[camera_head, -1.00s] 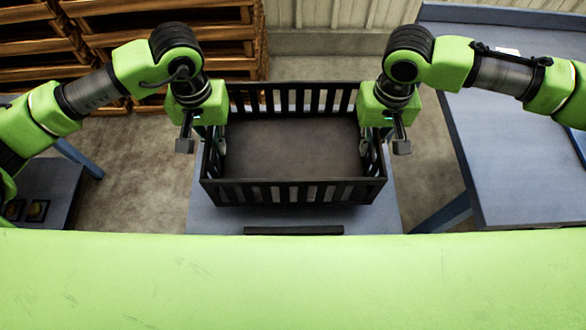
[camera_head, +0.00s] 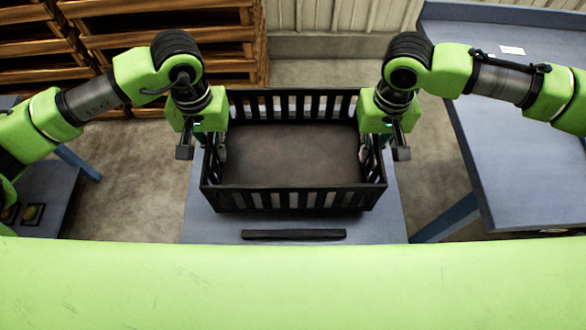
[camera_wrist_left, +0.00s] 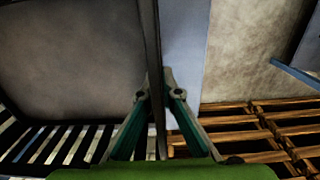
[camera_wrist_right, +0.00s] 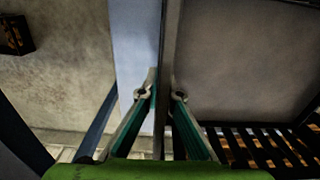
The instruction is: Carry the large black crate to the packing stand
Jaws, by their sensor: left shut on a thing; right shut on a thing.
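The large black crate (camera_head: 290,198) is empty, level and upright, with slatted walls. It is over a blue-grey stand (camera_head: 225,228) in the middle of the head view. I cannot tell whether its bottom touches that stand. My left gripper (camera_wrist_left: 157,95) is shut on the crate's left end wall, which shows edge-on between the fingers in the left wrist view. My right gripper (camera_wrist_right: 161,95) is shut on the right end wall in the same way. The fingertips are largely hidden in the head view. No thing is marked as the packing stand.
A black bar (camera_head: 293,234) lies on the stand's near edge. A large blue-grey table (camera_head: 530,150) with a white label is at the right. Wooden racks (camera_head: 210,50) stand at the back left. A blue-grey unit with buttons (camera_head: 45,195) is at the left. Bare floor (camera_head: 135,190) lies between.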

